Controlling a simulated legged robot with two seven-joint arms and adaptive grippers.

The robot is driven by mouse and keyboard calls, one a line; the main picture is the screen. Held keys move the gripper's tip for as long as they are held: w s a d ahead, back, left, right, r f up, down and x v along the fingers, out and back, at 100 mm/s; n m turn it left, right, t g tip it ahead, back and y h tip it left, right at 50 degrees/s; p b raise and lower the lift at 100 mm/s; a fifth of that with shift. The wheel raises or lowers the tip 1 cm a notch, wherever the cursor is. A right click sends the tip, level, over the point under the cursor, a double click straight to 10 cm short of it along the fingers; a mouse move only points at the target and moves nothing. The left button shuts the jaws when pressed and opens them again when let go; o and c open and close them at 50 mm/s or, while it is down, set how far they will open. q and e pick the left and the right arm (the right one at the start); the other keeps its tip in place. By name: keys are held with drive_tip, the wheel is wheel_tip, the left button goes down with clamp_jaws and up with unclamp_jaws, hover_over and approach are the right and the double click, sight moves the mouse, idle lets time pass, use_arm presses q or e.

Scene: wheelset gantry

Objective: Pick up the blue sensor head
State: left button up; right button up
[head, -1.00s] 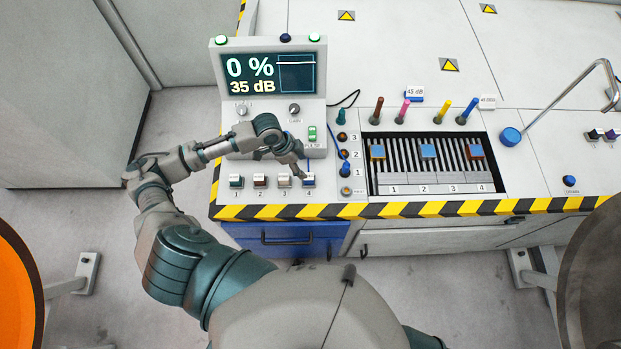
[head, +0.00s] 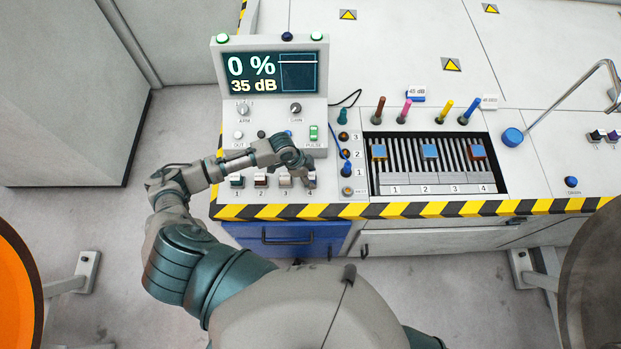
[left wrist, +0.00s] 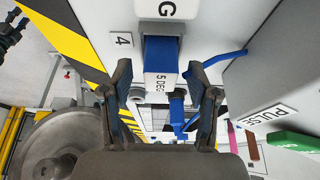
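The blue sensor head (left wrist: 161,54) stands by the label 4 at the front of the console, with a white label on its side. In the head view it is largely hidden behind my left gripper (head: 304,174), which is at the label 4 end of the row. In the left wrist view my left gripper (left wrist: 158,78) is open, with one finger on each side of the blue sensor head. Gaps show between the fingers and the head. My right gripper is not in view.
Teal (head: 236,182) and brown (head: 260,182) heads stand left in the same row. The console screen (head: 272,73) rises behind. A blue cable (head: 344,155) and sockets lie to the right, beside a slotted bay (head: 405,190) with several blocks. Striped edging (head: 430,209) marks the front edge.

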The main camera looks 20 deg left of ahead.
use_arm(q)
drive_tip(key=shift+a, duration=0.2)
clamp_jaws()
drive_tip(key=shift+r, duration=0.1)
